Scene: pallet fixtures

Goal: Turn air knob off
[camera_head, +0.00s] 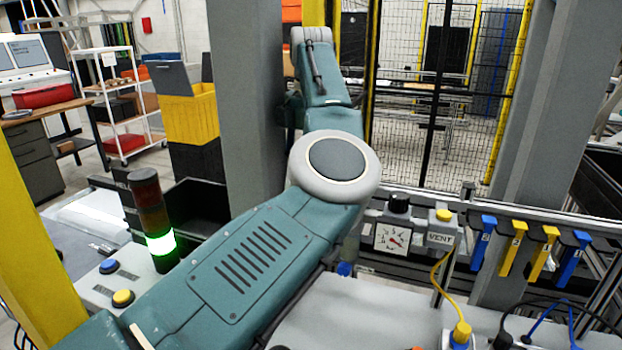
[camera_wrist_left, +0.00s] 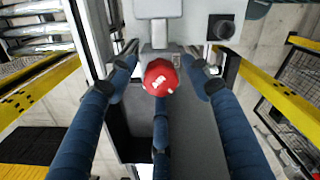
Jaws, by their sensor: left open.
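A red round knob (camera_wrist_left: 160,77) with white markings faces me in the left wrist view, below a light-grey block on a grey fixture. I cannot read its markings. My left gripper (camera_wrist_left: 160,70) is open, with blue fingers on the left and right of the knob and a third finger below it. Gaps show between the side fingers and the knob; I cannot tell whether the lower finger touches it. In the head view my teal left arm crosses the middle; its gripper and the red knob are not visible there. My right gripper is in neither view.
A black knob (camera_head: 398,203) sits above a dial gauge (camera_head: 392,238), beside a VENT box (camera_head: 440,231) with a yellow button. Blue and yellow hooks (camera_head: 512,248) line the rail. A lit stack light (camera_head: 157,232) and yellow posts (camera_wrist_left: 40,82) stand nearby.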

